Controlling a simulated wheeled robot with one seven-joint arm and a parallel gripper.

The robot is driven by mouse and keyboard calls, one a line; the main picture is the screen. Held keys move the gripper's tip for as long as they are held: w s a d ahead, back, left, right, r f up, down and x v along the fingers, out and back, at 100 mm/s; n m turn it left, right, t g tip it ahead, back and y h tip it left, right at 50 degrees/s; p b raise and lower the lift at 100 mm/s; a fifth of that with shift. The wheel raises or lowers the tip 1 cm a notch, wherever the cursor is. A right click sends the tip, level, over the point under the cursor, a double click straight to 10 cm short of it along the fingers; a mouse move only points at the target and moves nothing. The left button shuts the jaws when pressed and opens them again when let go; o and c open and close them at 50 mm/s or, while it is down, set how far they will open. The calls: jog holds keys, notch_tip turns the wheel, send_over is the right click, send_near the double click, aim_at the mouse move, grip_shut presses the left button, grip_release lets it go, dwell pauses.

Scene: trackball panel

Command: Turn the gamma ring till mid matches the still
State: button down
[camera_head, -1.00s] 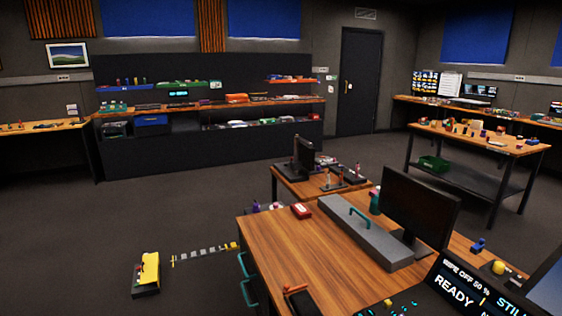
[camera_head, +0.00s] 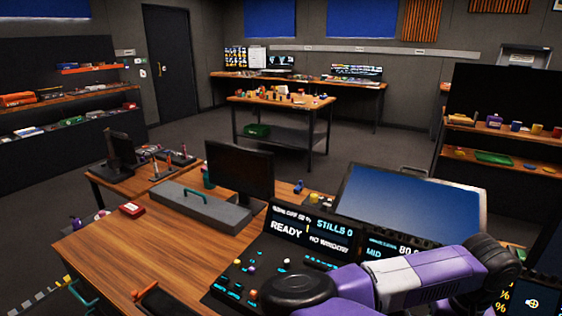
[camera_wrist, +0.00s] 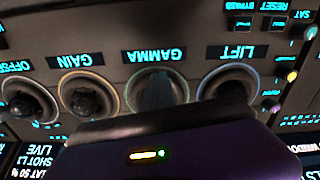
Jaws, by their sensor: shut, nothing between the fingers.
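In the wrist view the gamma ring (camera_wrist: 184,86) has a pale, faintly lit rim and sits under the upside-down GAMMA label. My gripper (camera_wrist: 157,84) is in front of it, with dark fingers shut and empty over the ring's middle. They hide part of the ring, and I cannot tell whether they touch it. In the head view a console display (camera_head: 390,250) reads MID with a number starting 80, partly cut off. Another display (camera_head: 312,232) reads READY, STILLS 0 and NO WINDOW. My purple arm covers part of the panel, and the gripper's tips are hidden there.
The lift ring (camera_wrist: 206,88) is close on one side of gamma, and the gain ring (camera_wrist: 88,100) on the other. Small buttons (camera_wrist: 243,27) lie beyond lift. In the head view a large blue screen (camera_head: 410,205) and a dark monitor (camera_head: 240,170) stand behind the console.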

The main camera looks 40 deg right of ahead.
jog(key=shift+f, duration=0.1)
jog(key=shift+s+d+n+b, duration=0.1)
jog(key=shift+s+n+b, duration=0.25)
jog(key=shift+n+b, duration=0.45)
jog(key=shift+s+n, duration=0.1)
jog(key=shift+n, duration=0.2)
jog(key=shift+s, duration=0.1)
jog(key=shift+s+d+n+b, duration=0.2)
jog(key=shift+n+b, duration=0.15)
jog(key=shift+n, duration=0.55)
